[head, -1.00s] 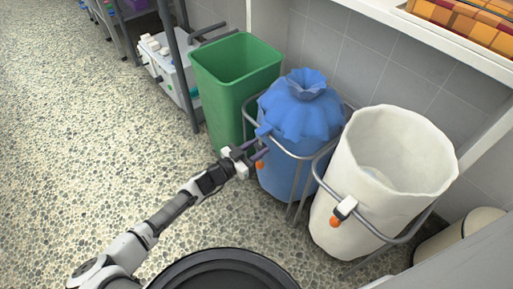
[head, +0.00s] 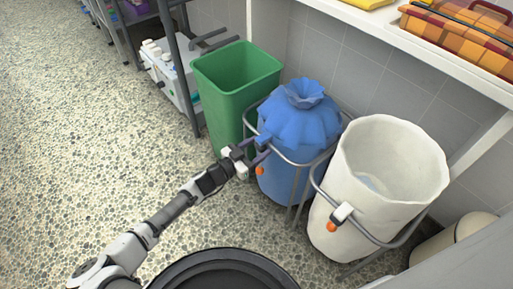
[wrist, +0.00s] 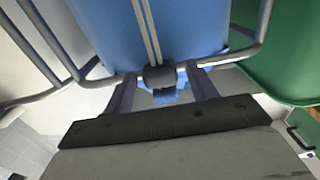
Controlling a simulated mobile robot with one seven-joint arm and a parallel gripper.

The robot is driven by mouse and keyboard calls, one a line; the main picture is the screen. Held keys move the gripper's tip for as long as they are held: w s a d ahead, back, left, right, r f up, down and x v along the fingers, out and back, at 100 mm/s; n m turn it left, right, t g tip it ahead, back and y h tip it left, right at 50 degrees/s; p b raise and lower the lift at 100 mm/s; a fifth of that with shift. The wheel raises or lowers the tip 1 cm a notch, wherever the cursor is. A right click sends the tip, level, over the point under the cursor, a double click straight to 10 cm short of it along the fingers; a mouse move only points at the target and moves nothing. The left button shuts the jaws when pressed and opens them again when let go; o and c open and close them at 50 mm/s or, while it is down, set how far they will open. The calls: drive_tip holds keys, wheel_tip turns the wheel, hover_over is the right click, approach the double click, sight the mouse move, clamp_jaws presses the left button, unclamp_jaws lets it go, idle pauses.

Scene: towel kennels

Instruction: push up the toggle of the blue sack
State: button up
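The blue sack (head: 300,125), with a gathered top, stands in a grey metal ring frame in the head view. It fills the top middle of the wrist view (wrist: 185,25). A dark block (wrist: 160,75) with two pale cords running along the sack sits at the ring in the wrist view. A small blue piece (wrist: 168,95) shows beside it; I cannot tell which part is the toggle. My gripper (head: 262,150) is at the sack's front. Its two fingers (wrist: 162,92) are apart, one on each side of the block, with gaps visible. An orange knob (head: 260,171) shows just below the fingers.
A green bin (head: 228,85) stands left of the blue sack. A white sack (head: 345,175) in a similar ring frame, with its own orange-tipped fitting (head: 340,214), stands right. The speckled floor (head: 100,150) at left is clear.

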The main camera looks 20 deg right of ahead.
drive_tip(key=shift+a, duration=0.1)
drive_tip(key=p+v, duration=0.1)
drive_tip(key=v, duration=1.2)
drive_tip(key=shift+a, duration=0.3)
drive_tip(key=shift+s, duration=0.1)
